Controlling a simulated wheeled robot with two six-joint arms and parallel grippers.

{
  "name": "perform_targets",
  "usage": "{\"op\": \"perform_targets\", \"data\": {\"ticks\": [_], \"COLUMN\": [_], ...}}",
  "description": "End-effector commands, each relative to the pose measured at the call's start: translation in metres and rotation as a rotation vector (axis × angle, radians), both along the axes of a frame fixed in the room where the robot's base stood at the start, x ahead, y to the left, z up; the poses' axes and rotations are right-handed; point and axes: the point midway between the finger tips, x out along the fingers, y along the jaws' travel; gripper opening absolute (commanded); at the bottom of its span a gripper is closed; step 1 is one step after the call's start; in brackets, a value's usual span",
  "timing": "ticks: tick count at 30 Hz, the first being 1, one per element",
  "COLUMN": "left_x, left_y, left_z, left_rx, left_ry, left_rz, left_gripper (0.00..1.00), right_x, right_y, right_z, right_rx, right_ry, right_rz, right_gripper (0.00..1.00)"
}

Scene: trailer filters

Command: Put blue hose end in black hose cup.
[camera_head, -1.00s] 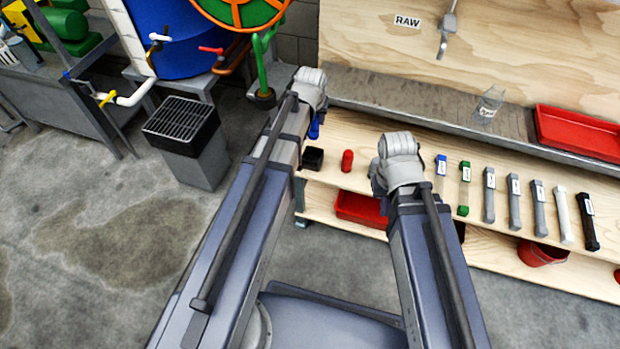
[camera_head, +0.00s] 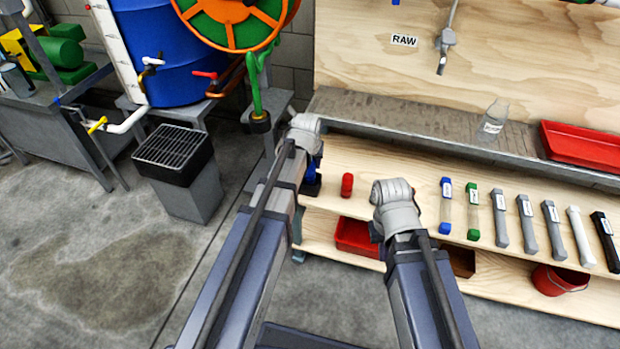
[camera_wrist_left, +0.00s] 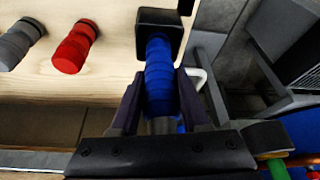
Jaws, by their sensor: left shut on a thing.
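My left gripper (camera_wrist_left: 160,88) is shut on the blue hose end (camera_wrist_left: 159,72), with one finger on each side of it. The blue hose end also shows in the head view (camera_head: 312,166) below my left wrist. The black hose cup (camera_wrist_left: 175,17) is square and lies right at the tip of the blue hose end. The cup also shows in the head view (camera_head: 311,188), on the wooden shelf. The tip overlaps the cup's opening in the left wrist view; I cannot tell how deep it is. My right wrist shows in the head view, but its jaws are hidden.
A red piece (camera_head: 347,185) stands on the wooden shelf right of the cup. A grey piece (camera_wrist_left: 18,42) shows beyond it in the left wrist view. Several labelled tubes lie further right. A green hose (camera_head: 256,85) hangs behind my left arm, below the orange and green reel (camera_head: 232,18).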

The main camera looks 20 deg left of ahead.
Motion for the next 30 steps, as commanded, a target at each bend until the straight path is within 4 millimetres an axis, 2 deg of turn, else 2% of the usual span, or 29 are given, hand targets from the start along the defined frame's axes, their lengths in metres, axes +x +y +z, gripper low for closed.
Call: {"op": "perform_targets", "data": {"ticks": [5,15,23,28,29,30], "left_x": [0.000,0.000,0.000,0.000,0.000,0.000], "left_y": [0.000,0.000,0.000,0.000,0.000,0.000], "left_z": [-0.003,-0.039,-0.036,-0.042,-0.040,-0.039], "left_rx": [0.000,0.000,0.000,0.000,0.000,0.000], "left_ry": [0.000,0.000,0.000,0.000,0.000,0.000], "left_rz": [0.000,0.000,0.000,0.000,0.000,0.000], "left_gripper": [0.00,0.00,0.00,0.00,0.49,0.54], "right_x": [0.000,0.000,0.000,0.000,0.000,0.000], "right_y": [0.000,0.000,0.000,0.000,0.000,0.000], "right_z": [-0.003,-0.039,-0.036,-0.042,-0.040,-0.039], "right_rx": [-0.001,0.001,0.002,0.002,0.002,0.002], "right_ry": [0.000,-0.001,-0.001,-0.001,-0.001,-0.001], "right_rz": [0.000,0.005,0.006,0.007,0.007,0.007], "right_gripper": [0.00,0.00,0.00,0.00,0.00,0.00]}}
